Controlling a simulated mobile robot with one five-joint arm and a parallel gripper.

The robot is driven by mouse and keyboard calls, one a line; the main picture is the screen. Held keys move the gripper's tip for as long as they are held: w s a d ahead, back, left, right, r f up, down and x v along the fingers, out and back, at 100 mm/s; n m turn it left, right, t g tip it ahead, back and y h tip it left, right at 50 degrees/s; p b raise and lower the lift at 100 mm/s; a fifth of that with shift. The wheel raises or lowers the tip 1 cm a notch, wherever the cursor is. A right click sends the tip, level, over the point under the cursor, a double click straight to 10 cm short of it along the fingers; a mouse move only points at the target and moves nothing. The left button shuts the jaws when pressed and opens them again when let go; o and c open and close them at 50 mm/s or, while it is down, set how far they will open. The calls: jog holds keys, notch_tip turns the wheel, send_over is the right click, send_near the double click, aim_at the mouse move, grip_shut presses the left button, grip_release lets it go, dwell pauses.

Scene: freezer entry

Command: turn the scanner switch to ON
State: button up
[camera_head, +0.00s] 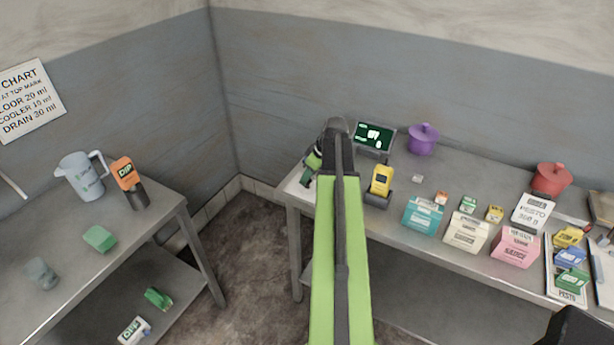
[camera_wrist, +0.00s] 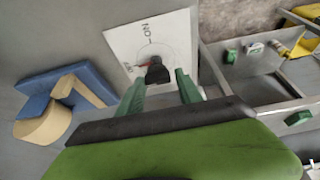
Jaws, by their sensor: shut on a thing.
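The scanner switch is a black knob (camera_wrist: 157,72) on a white plate (camera_wrist: 125,40) in the wrist view. The plate carries an ON label and a short line near its top edge. A red mark on the knob points left, towards a small label at the plate's left, away from ON. My gripper (camera_wrist: 161,84) has its green fingers on both sides of the knob and is shut on it. In the head view my gripper (camera_head: 311,168) is at the bench's left end, over the white plate (camera_head: 295,188); the knob is hidden there.
A yellow scanner (camera_head: 381,179) stands in a dark holder right of my arm. Behind it are a lit screen (camera_head: 374,137) and a purple pot (camera_head: 422,139). Several boxes, including a teal one (camera_head: 423,214), stand farther right. A blue and tan object (camera_wrist: 60,88) lies beside the plate.

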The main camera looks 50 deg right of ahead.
grip_shut()
jog(key=m+h, duration=0.1)
jog(key=m, duration=0.3)
jog(key=shift+a+h, duration=0.1)
jog(key=shift+h, duration=0.2)
jog(key=m, duration=0.2)
jog(key=m+h, duration=0.1)
jog(key=m, duration=0.1)
jog(key=shift+m+g+h, duration=0.3)
jog(key=m, duration=0.2)
jog(key=m+g+h, duration=0.1)
jog(key=m, duration=0.1)
jog(key=shift+w+m+h, duration=0.2)
jog(key=shift+m+h, duration=0.1)
jog(key=shift+m+g+h, duration=0.3)
jog(key=shift+m+g, duration=0.5)
jog(key=shift+m, duration=1.5)
jog(key=o, duration=1.2)
grip_release()
jog(key=shift+s, duration=0.1)
jog(key=shift+o, duration=0.2)
jog(key=shift+a, duration=0.1)
